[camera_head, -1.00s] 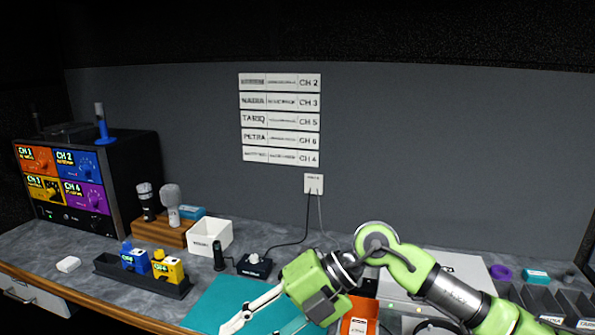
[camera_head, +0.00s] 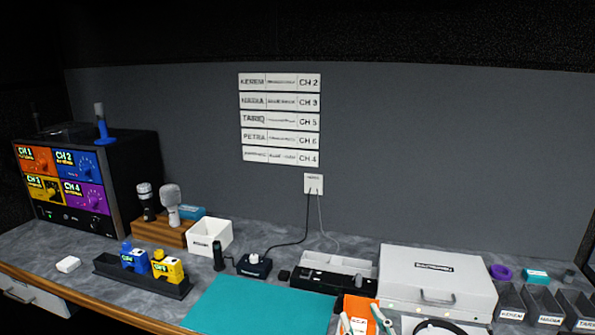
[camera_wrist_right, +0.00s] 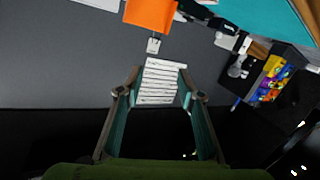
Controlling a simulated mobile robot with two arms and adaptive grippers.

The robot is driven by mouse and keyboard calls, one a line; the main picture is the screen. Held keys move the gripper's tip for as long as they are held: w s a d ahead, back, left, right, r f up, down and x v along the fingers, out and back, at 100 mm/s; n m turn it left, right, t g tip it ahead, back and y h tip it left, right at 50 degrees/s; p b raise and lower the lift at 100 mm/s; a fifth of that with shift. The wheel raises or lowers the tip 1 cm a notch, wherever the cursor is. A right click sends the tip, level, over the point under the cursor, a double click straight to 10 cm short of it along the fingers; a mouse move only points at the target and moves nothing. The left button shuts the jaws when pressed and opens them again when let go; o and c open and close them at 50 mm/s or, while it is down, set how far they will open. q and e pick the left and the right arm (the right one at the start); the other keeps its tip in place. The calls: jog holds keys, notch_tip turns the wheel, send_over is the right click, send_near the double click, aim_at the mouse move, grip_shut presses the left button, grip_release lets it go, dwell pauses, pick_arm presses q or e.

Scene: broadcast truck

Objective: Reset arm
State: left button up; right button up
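My right gripper (camera_head: 362,316) shows only by its fingertips at the bottom edge of the head view, in front of the orange box (camera_head: 358,304). In the right wrist view the two fingers of my right gripper (camera_wrist_right: 160,74) stand well apart with nothing between them. The wall signs (camera_wrist_right: 160,82) show beyond the fingers there, far off. My left gripper is in neither view.
A teal mat (camera_head: 255,308) lies clear on the desk. A large white case (camera_head: 437,282) stands right of it, with dark bins (camera_head: 541,301) at far right. A dark tray (camera_head: 140,279) holds blue and yellow packs. A white bin (camera_head: 209,237) stands behind.

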jog(key=s+d+f+m+g+h, duration=0.1)
jog(key=s+d+f+g, duration=0.2)
jog(key=s+f, duration=0.35)
jog(key=s+d+f+m+g+h, duration=0.1)
jog(key=s+d+f+g, duration=0.3)
jog(key=f, duration=0.4)
jog(key=s+f+g, duration=0.3)
jog(key=s+f, duration=0.1)
jog(key=s, duration=0.5)
jog(key=s+f+g, duration=0.3)
jog(key=s+f, duration=0.1)
jog(key=s, duration=0.5)
notch_tip(320, 180, down, 27)
jog(key=s+g, duration=0.1)
jog(key=s, duration=0.1)
jog(key=s+d+f, duration=0.1)
jog(key=s+f, duration=0.6)
jog(key=s, duration=0.1)
jog(key=s+d+f+g, duration=0.1)
jog(key=s+d+f, duration=0.1)
jog(key=s+f, duration=0.6)
jog(key=shift+s+d+f, duration=0.2)
jog(key=shift+s+d, duration=0.1)
